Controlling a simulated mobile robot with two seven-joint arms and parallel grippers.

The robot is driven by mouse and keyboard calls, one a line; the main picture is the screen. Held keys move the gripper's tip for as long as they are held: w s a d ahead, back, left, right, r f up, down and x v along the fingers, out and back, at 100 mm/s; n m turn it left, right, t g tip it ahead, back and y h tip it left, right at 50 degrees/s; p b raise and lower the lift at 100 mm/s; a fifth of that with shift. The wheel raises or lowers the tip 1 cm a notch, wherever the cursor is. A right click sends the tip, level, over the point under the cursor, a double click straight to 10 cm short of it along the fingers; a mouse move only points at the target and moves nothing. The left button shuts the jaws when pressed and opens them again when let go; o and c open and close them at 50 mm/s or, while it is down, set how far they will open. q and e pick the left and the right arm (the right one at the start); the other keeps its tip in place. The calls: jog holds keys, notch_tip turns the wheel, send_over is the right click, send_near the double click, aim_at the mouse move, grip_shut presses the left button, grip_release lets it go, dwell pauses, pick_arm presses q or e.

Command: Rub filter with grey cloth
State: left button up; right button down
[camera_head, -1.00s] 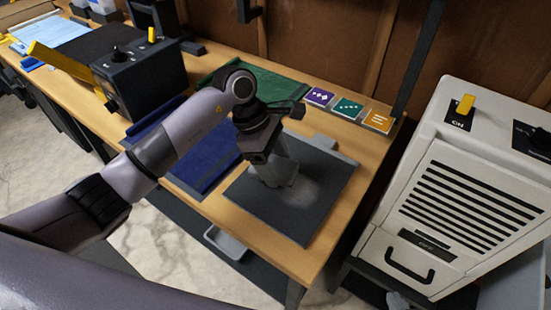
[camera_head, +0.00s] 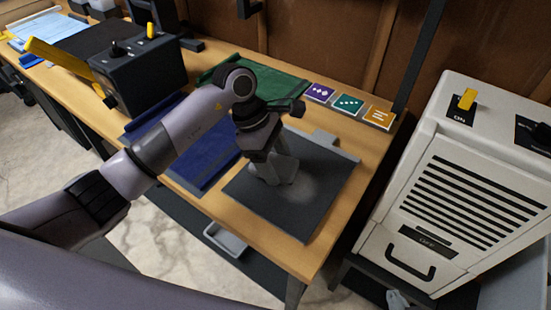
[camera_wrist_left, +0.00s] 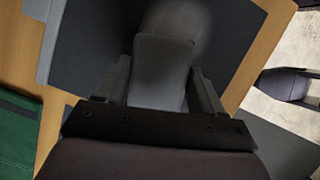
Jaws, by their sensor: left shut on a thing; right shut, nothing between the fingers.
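The filter (camera_head: 245,190) looks like a flat dark grey square panel with a tab on its far edge, lying on the wooden bench. A pale patch shows near its middle. It also shows in the left wrist view (camera_wrist_left: 95,50). My left gripper (camera_head: 275,170) points down over the filter and is shut on the grey cloth (camera_head: 285,168). In the left wrist view the cloth (camera_wrist_left: 160,70) sits between the fingers against the panel; I cannot tell how firmly it touches. The cloth hides part of the pale patch.
A blue cloth (camera_head: 207,165) lies left of the filter and a green cloth (camera_head: 280,87) behind. A dark switch box (camera_head: 145,75) stands further left. Symbol tiles (camera_head: 348,104) lie at the back right. A white vented cabinet (camera_head: 465,190) stands right of the bench.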

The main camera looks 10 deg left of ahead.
aim_at(290, 171)
pick_arm(q)
jog(key=shift+f+b, duration=0.55)
jog(key=shift+f, duration=0.1)
jog(key=shift+r, duration=0.1)
jog(key=shift+s+d, duration=0.35)
jog(key=shift+d, duration=0.5)
jog(key=shift+s+d, duration=0.35)
jog(key=shift+d, duration=0.5)
